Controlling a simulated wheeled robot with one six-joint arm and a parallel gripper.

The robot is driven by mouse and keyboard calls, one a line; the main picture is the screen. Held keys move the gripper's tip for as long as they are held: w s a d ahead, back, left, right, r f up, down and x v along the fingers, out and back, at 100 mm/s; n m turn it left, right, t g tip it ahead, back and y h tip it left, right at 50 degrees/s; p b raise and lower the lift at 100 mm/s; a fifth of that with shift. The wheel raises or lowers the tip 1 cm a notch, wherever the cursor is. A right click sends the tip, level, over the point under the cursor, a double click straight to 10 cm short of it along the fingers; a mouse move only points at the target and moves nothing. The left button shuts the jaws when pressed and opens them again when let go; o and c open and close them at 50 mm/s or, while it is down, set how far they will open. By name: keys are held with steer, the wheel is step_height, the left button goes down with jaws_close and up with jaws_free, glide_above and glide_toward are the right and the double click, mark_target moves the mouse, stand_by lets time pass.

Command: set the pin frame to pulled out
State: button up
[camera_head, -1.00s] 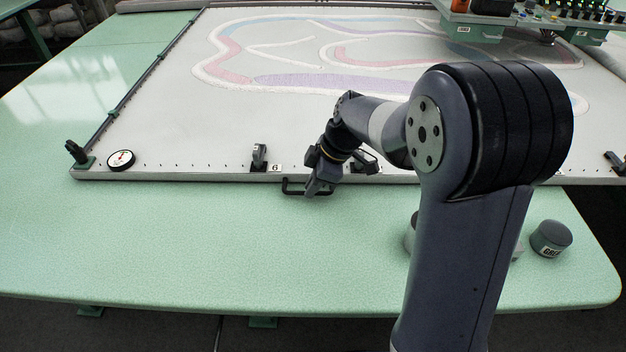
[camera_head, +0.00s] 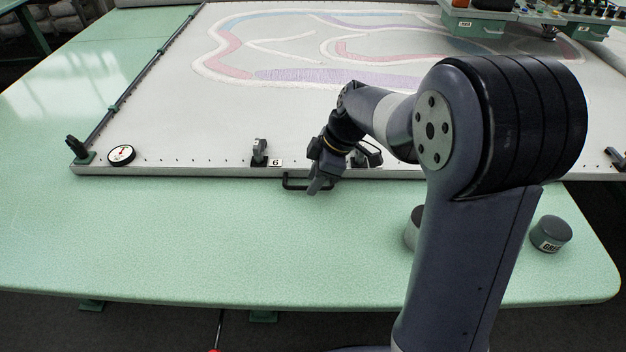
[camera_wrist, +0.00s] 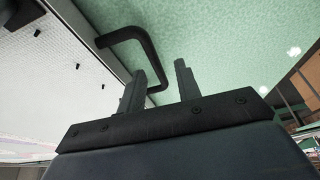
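The pin frame (camera_head: 150,171) is a pale flat panel with a row of small pins along its front edge. It lies on the green table. A black U-shaped handle (camera_head: 292,184) projects from its front edge, and the handle also shows in the wrist view (camera_wrist: 124,32). My gripper (camera_head: 318,187) is at the right end of the handle and hides part of it. In the wrist view its two fingers (camera_wrist: 160,78) stand apart, with part of the handle showing between and behind them. I cannot tell whether a finger touches the handle.
A round dial gauge (camera_head: 121,155) sits at the frame's front left corner. A clamp (camera_head: 260,152) stands by a "6" label. A lidded grey tin (camera_head: 550,233) stands on the table at right. The green table (camera_head: 180,235) is clear in front of the frame.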

steer(key=v, duration=0.9)
steer(key=shift+r+p, duration=0.3)
steer(key=shift+p, duration=0.1)
steer(key=b+x, duration=0.1)
steer(key=x, duration=0.9)
steer(key=shift+f, duration=0.4)
steer(key=shift+w+p, duration=0.3)
steer(key=shift+w, duration=0.25)
